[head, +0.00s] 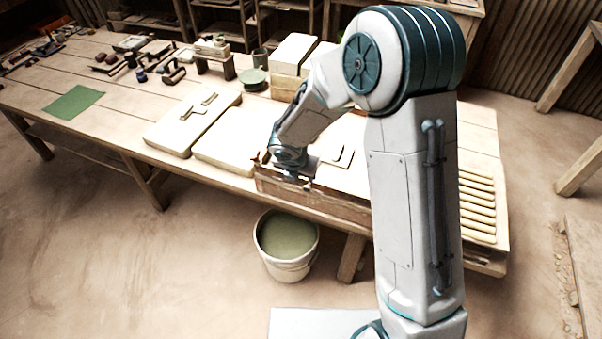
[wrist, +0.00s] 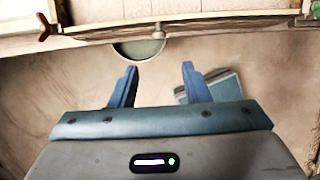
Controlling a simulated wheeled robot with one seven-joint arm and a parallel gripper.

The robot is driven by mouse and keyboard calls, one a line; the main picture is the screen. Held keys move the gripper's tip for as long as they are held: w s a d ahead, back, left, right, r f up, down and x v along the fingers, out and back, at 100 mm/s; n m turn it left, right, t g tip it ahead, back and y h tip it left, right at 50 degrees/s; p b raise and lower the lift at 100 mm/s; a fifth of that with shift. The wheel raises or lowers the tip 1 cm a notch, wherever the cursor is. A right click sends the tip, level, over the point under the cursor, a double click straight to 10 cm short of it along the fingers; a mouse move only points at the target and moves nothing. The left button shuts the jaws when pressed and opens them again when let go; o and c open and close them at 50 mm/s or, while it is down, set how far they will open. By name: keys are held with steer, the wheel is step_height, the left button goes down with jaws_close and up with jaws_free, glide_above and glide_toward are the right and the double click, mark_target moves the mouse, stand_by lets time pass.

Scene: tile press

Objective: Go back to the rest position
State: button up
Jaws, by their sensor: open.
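My gripper (wrist: 158,75) is open and empty in the wrist view, its two blue fingers apart with bare floor between them. In the head view my gripper (head: 295,180) hangs at the front edge of the workbench, by a wooden box-like press (head: 330,208). In the wrist view the edge of this wooden front runs across the top, with a small reddish knob (wrist: 44,27) at the left. The fingertips are hard to make out in the head view. My arm covers part of the bench behind it.
A white bucket of green liquid (head: 288,262) stands on the floor below the gripper. Pale slabs (head: 190,122) lie on the bench to the left. A green sheet (head: 73,102) and several tools lie further left. A ribbed board (head: 477,205) is at the right.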

steer(key=s+d+r+m+h+b, duration=0.1)
steer(key=s+d+r+m+b, duration=0.1)
steer(key=s+d+r+m, duration=0.35)
steer(key=s+d+r+m+b, duration=0.1)
steer(key=s+d+r+m, duration=0.1)
steer(key=d+r+m, duration=0.55)
steer(key=s+d+r+m+y+b, duration=0.1)
steer(key=s+d+m, duration=0.1)
steer(key=s+m, duration=0.5)
steer(key=s+d+r+m+y+b, duration=0.1)
steer(key=s+d+m+b, duration=0.1)
steer(key=s+m, duration=0.6)
steer(key=m, duration=0.4)
steer(key=shift+r+y, duration=0.3)
steer(key=shift+c, duration=0.5)
